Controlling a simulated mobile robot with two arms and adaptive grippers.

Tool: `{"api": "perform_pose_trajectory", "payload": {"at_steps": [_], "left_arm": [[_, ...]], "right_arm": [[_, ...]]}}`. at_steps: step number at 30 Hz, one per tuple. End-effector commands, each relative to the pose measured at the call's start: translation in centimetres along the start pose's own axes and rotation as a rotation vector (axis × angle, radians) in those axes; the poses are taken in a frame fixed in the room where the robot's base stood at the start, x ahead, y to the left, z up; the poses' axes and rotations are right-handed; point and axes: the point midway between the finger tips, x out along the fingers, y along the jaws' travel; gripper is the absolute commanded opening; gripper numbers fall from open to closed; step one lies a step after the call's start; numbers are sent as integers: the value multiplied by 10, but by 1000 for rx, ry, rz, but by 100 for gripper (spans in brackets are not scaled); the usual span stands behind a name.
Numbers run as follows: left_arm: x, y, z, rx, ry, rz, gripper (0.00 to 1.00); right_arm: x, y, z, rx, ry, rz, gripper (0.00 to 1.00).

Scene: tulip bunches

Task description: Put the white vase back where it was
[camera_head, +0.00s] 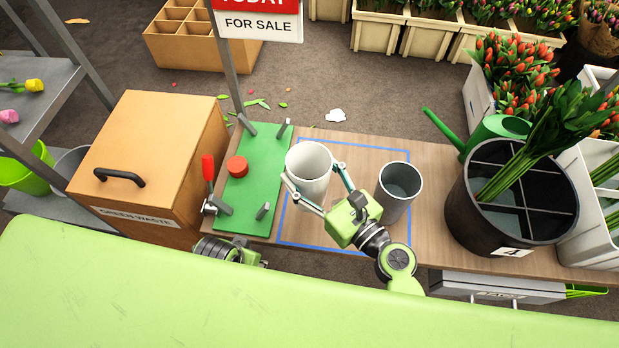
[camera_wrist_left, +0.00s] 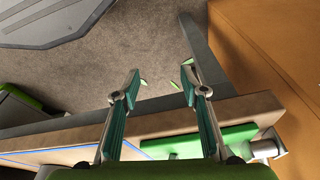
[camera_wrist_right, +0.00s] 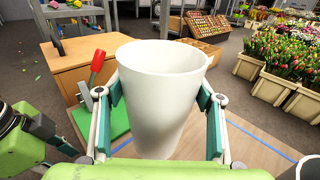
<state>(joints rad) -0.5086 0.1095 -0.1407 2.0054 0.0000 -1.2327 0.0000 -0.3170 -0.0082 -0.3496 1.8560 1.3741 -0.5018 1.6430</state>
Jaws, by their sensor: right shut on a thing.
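The white vase (camera_head: 309,166) is upright within the blue outline (camera_head: 290,236) on the wooden table, at its left part beside the green board. My right gripper (camera_head: 317,190) is shut on it, one finger on each side; the right wrist view shows the vase (camera_wrist_right: 160,95) between both fingers. I cannot tell whether its base touches the table. My left gripper (camera_wrist_left: 155,88) is open and empty in the left wrist view, near the table edge and the green board. In the head view only part of the left arm shows, low at the front edge.
A grey vase (camera_head: 400,185) stands right of the white one. A green board (camera_head: 252,190) with a red knob and red-handled clamp lies left. A black divided bucket (camera_head: 460,210) with tulips and a green watering can (camera_head: 495,132) stand right. The green waste box (camera_head: 150,150) is left.

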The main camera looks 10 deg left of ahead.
Motion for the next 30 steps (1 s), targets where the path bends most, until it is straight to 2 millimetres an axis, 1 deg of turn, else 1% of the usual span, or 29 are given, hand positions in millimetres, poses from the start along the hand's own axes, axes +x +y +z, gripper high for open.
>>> {"api": "perform_pose_trajectory", "payload": {"at_steps": [3, 6, 11, 14, 21, 22, 24, 30], "left_arm": [[-18, -1, -6, -2, 13, -2, 40], [-30, -2, -9, -3, 18, -3, 40], [-38, -2, -10, -3, 20, -4, 40], [-49, -3, -12, -4, 29, -5, 40], [-91, -4, -14, -6, 51, -9, 40], [-92, -4, -13, -7, 52, -9, 40], [-98, -4, -13, -7, 55, -10, 40], [-105, -5, -12, -7, 56, -10, 40]], "right_arm": [[8, -5, -10, 0, -4, 0, 16], [11, -8, -13, -1, -5, 0, 16], [14, -10, -17, 0, -4, 0, 16], [17, -13, -23, 0, -4, 0, 16], [19, -13, -41, 1, -3, -1, 16], [19, -13, -47, 1, -2, -1, 16], [19, -14, -51, 1, -3, -1, 16], [19, -13, -52, 1, -4, -1, 16]]}}
